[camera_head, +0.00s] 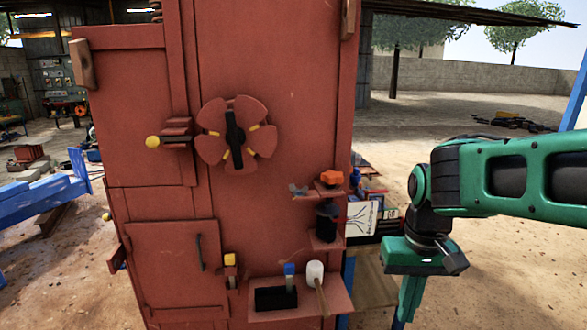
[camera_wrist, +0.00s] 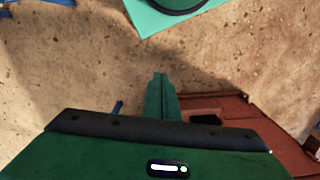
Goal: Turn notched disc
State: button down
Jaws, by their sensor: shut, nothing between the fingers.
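The notched disc (camera_head: 210,145) is a red, lobed wheel with gaps between its lobes, mounted on the upright red face of the machine. A black bar crosses its middle, and short yellow marks show on it. My gripper (camera_head: 408,300) hangs pointing down at the lower right of the head view, well to the right of the disc and apart from the machine. It is shut and empty. In the wrist view its green fingers (camera_wrist: 160,97) are together over bare ground. The disc does not show in the wrist view.
A yellow-knobbed handle (camera_head: 153,142) sticks out left of the disc. Below right, small shelves hold an orange item (camera_head: 331,178), a dark bottle (camera_head: 327,220) and a white-headed mallet (camera_head: 315,273). A black box (camera_head: 275,298) lies on the lowest shelf.

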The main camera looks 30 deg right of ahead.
aim_at(235, 136)
jog(key=z, duration=2.6)
jog(key=k, duration=2)
jog(key=u, duration=0.85)
jog(key=i, duration=1)
